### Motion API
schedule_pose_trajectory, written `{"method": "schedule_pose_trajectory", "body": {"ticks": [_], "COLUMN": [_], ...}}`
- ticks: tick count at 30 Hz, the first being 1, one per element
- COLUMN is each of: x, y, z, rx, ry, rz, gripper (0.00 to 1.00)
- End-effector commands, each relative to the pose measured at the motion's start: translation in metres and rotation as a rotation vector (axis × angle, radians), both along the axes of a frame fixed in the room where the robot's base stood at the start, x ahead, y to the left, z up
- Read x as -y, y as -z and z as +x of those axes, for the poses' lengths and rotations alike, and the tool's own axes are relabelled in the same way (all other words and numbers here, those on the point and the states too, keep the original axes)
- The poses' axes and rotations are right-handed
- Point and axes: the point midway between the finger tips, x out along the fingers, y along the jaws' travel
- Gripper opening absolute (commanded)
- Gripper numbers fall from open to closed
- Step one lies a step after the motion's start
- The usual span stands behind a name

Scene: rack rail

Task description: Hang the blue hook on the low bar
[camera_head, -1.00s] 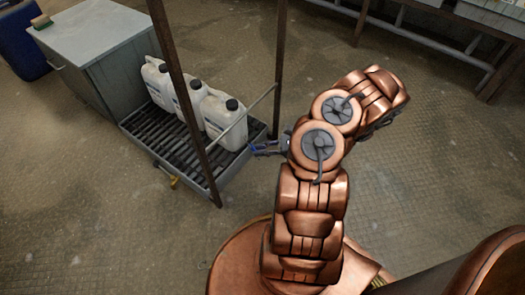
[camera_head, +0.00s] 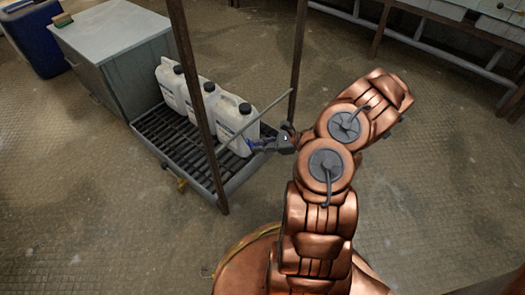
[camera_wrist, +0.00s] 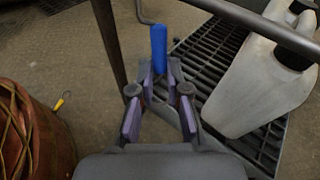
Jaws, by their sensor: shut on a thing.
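The blue hook (camera_wrist: 158,50) stands up between the fingertips of my gripper (camera_wrist: 158,88) in the wrist view, and the gripper is shut on it. In the head view my gripper (camera_head: 268,146) is at the right side of the rack, and the blue hook (camera_head: 255,146) shows only as a small blue bit. The low bar (camera_head: 252,121) is a thin grey rail between two dark posts. It also crosses the top right of the wrist view (camera_wrist: 262,26). The hook looks apart from the bar in the wrist view; its exact height against the bar is hard to tell.
Several white jugs (camera_head: 232,122) stand on a black grated tray (camera_head: 180,140) behind the bar. Dark posts (camera_head: 196,90) rise at the bar's ends. A grey cabinet (camera_head: 115,55) stands at the left. The floor in front is clear.

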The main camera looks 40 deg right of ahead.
Motion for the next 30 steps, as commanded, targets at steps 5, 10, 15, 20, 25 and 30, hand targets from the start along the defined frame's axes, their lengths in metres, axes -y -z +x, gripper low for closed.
{"method": "schedule_pose_trajectory", "body": {"ticks": [5, 10, 15, 20, 25, 30], "x": [-0.003, -0.004, -0.005, -0.005, -0.004, -0.004], "y": [0.002, 0.003, 0.01, 0.013, 0.013, 0.014], "z": [0.012, 0.018, 0.017, 0.017, 0.017, 0.017], "rx": [0.001, 0.001, -0.001, 0.0, 0.0, -0.001], "ry": [0.0, 0.001, -0.001, -0.001, -0.001, 0.0], "rz": [-0.001, 0.001, 0.003, 0.001, 0.0, -0.001], "gripper": [0.0, 0.0, 0.0, 0.0, 0.0, 0.22]}}
